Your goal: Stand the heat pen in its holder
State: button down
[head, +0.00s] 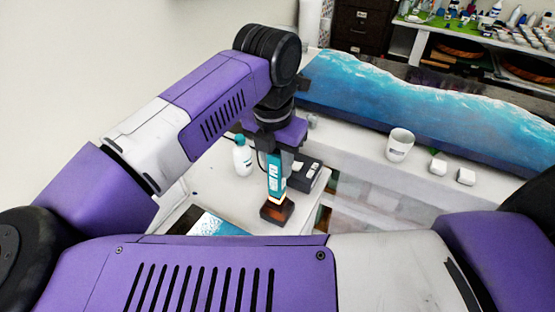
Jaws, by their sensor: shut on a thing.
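The heat pen (276,172), teal with white markings, hangs upright below my gripper (277,152). My gripper points down and is shut on the pen's upper part. At the pen's lower end is a dark brown block (277,211) with a pale edge on top, which looks like the holder. From this angle I cannot tell whether the pen's tip is inside the block or above it. The tip itself is hidden.
A black box-shaped device (306,176) stands just right of the pen. A white bottle (242,157) is at left. A white cup (399,145) and small white blocks (438,166) stand farther right. My arm hides the foreground.

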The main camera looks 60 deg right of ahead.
aim_at(275, 154)
jog(key=shift+f+b, duration=1.55)
jog(key=shift+b, duration=0.35)
jog(key=c, duration=1)
grip_release()
jog(key=r, duration=0.5)
jog(key=a+r+b, duration=0.1)
jog(key=r, duration=0.1)
jog(key=shift+r, duration=0.4)
